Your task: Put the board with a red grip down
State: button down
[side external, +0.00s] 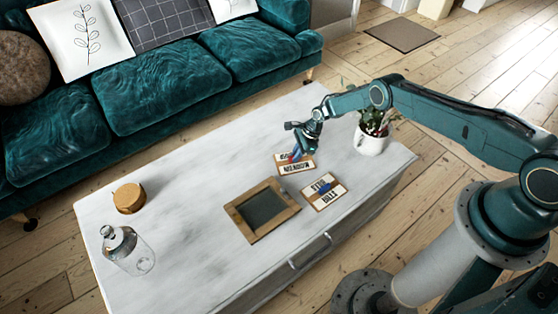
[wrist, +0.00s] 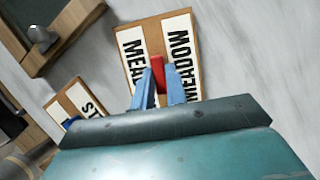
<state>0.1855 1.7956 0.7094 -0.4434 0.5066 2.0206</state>
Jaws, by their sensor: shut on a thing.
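The board with a red grip (side external: 295,168) is a small wooden board with white strips lettered in black, at the right half of the table in the side view. In the wrist view the same board (wrist: 130,47) lies straight ahead of the fingers, with "MEADOW" partly readable. My gripper (side external: 296,156) has its blue fingers closed on the red grip (wrist: 158,70). In the side view the arm and fingers hide part of the board's upper side. I cannot tell whether the board touches the table or hangs just above it.
A similar board with a blue grip (side external: 323,193) lies close by on the whitish table (side external: 190,215). A wood-framed dark panel (side external: 285,212) lies to its left. A potted plant (side external: 371,140) stands at the right end. A round wooden box (side external: 129,197) and glass bottle (side external: 138,257) stand left.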

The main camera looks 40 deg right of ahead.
jog(key=shift+f, duration=0.1)
jog(key=c, duration=1.4)
grip_release()
jog(key=v, duration=1.2)
